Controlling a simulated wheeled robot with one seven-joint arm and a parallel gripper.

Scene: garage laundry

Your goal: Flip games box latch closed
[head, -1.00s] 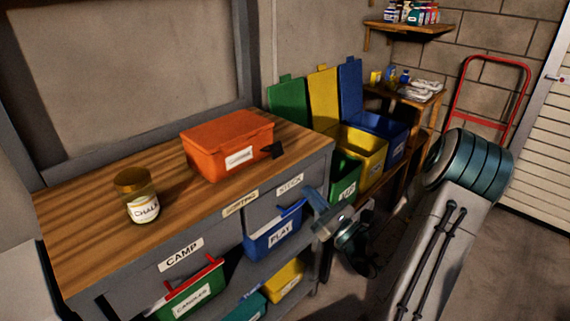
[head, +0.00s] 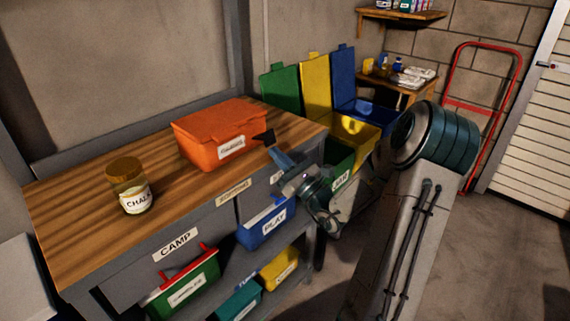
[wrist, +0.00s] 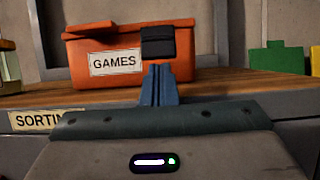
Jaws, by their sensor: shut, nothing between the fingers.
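The orange games box (head: 215,138) sits on the wooden workbench top, its white GAMES label facing front. In the wrist view the games box (wrist: 185,72) fills the upper middle. Its dark latch (head: 265,136) sticks out from the right part of the front; in the wrist view the latch (wrist: 158,43) is a black block right of the label. My gripper (head: 273,149) is shut and empty at the bench's front edge, just below and in front of the latch. Its blue fingertips (wrist: 160,72) overlap the latch's lower edge in the wrist view; I cannot tell whether they touch.
A chalk jar (head: 131,187) stands on the bench left of the box. Below are labelled bins, including the blue PLAY bin (head: 267,224) and green bin (head: 186,287). Green, yellow and blue lidded bins (head: 352,133) stand to the right. The bench top around the box is mostly clear.

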